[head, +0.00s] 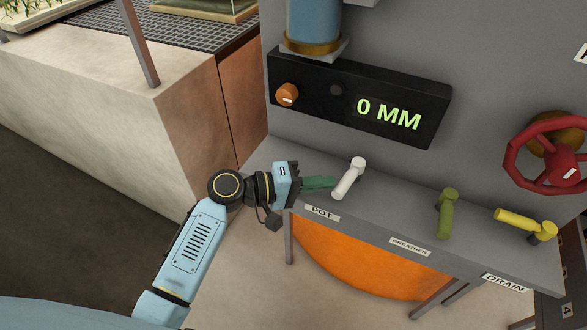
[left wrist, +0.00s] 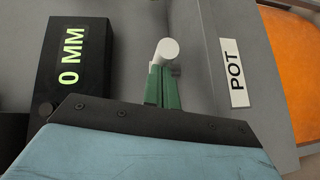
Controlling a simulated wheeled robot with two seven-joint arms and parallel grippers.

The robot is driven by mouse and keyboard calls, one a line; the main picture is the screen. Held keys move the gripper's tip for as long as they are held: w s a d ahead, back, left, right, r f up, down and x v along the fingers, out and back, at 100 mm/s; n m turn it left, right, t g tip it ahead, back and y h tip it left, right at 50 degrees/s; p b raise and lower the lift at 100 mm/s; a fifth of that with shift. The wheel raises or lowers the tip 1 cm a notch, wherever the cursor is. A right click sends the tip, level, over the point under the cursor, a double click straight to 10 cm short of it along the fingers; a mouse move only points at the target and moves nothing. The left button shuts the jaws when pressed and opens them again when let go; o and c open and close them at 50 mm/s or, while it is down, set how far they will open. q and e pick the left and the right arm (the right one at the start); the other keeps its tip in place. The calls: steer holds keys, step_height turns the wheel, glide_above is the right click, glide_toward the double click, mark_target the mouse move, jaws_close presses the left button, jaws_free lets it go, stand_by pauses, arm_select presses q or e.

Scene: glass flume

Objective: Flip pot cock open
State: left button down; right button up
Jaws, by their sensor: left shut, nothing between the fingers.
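The pot cock is a white lever (head: 347,181) on the grey ledge behind the POT label (head: 322,212). In the head view it slants up to the right. My left gripper (head: 334,182) comes in from the left with its green fingers shut and empty. Its tips are at the left side of the white lever, touching or very close. In the left wrist view the shut fingers (left wrist: 161,88) point at the white lever (left wrist: 166,50), whose round end shows just past the tips. The lever's base is partly hidden there. My right gripper is not in view.
A black display (head: 360,98) reading 0 MM is above. A red handwheel (head: 511,158) is at far right.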

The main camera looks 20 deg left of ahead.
arm_select(q)
steer(key=shift+s+d+r, duration=0.1)
steer(key=shift+s+d, duration=0.2)
steer(key=shift+d, duration=0.15)
steer(key=shift+s+d, duration=0.2)
steer(key=shift+d, duration=0.1)
steer(key=shift+w+a, duration=0.1)
steer(key=shift+a, duration=0.3)
steer(key=a, duration=0.3)
steer(key=shift+w+r, duration=0.25)
steer(key=shift+w, duration=0.05)
steer(key=s+v, duration=0.1)
steer(key=v, duration=0.9)
steer(key=shift+d+b, duration=0.15)
steer(key=shift+b, duration=0.25)
